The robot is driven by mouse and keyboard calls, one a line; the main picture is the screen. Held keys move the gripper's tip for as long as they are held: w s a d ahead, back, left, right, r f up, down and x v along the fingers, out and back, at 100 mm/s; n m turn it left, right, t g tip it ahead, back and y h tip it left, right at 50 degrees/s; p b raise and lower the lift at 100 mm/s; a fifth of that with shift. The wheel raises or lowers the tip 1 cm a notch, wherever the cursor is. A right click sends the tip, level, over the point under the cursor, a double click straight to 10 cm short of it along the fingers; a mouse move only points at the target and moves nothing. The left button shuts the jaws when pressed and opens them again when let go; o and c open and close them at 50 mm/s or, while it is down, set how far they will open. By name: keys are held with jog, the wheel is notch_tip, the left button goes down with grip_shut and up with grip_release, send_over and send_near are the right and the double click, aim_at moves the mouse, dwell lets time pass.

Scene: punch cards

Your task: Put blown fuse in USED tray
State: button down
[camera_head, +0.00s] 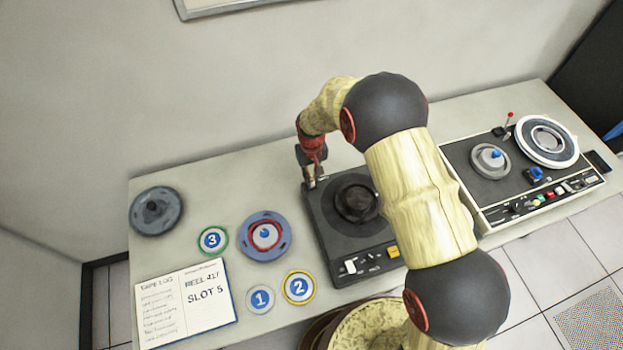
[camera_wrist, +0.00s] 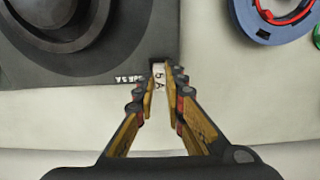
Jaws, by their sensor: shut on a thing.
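My gripper (camera_head: 310,180) is over the left edge of the dark turntable unit (camera_head: 322,240), near its back corner. Printed lettering that seems to read "FUSE 5 A" is on the unit's edge beside the fingers. No tray labelled USED is visible in either view.
A blue-grey reel (camera_head: 285,240), numbered discs including 3 (camera_head: 212,240) and 2 (camera_head: 298,287), an open log book (camera_head: 186,305) and a dark reel (camera_head: 156,211) lie to the left. A tape deck (camera_head: 535,175) stands to the right. Bare table lies behind the blue-grey reel.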

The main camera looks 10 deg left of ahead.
jog(key=shift+r+p, duration=1.3)
jog(key=shift+r, duration=1.45)
jog(key=shift+r, duration=0.1)
notch_tip(320, 180, up, 7)
jog(key=p, duration=0.3)
